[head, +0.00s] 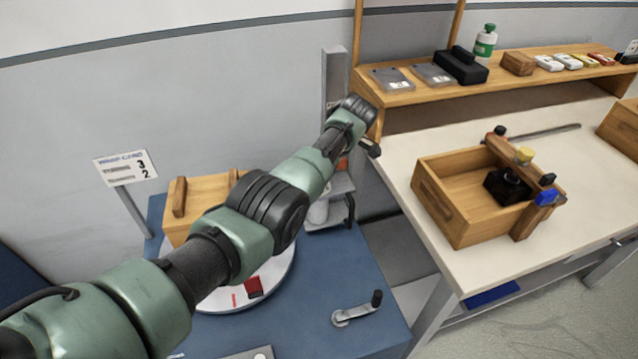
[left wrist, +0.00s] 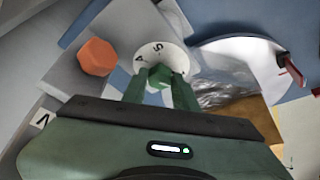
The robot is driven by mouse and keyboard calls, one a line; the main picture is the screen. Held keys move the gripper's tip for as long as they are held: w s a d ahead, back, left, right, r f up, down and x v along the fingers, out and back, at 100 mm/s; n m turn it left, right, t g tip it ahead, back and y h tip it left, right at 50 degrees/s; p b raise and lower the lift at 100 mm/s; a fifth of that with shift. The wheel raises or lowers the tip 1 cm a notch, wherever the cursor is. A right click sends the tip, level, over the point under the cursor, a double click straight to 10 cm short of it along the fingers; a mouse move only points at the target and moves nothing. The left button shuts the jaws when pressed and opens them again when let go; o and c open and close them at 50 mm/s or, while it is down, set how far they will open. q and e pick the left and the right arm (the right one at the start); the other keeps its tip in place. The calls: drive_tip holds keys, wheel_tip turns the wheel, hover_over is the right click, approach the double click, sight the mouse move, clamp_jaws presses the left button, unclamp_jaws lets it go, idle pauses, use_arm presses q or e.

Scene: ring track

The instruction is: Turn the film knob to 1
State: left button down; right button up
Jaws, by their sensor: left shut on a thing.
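In the left wrist view, a white round dial (left wrist: 178,55) with dark digits, a 4 and a 5 among them, sits on a grey machine face. My left gripper (left wrist: 160,80) is shut on the film knob at the dial's middle. The fingers hide most of the knob and the dial's lower part, so I cannot read its setting. In the head view my left arm reaches to the grey column (head: 334,75) behind the turntable, and its wrist hides the dial and knob. My right gripper is not in view.
An orange hexagonal knob (left wrist: 97,57) is close beside the dial. Below are a white turntable (head: 275,277) with a red piece (head: 254,287), a wooden box (head: 205,192) and a crank (head: 357,310). A workbench (head: 405,190) stands right.

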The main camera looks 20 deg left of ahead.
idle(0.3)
use_arm(q)
drive_tip(key=c, duration=1.1)
unclamp_jaws()
drive_tip(key=v, duration=0.7)
drive_tip(key=shift+r, duration=0.35)
drive_tip(key=shift+d, duration=0.15)
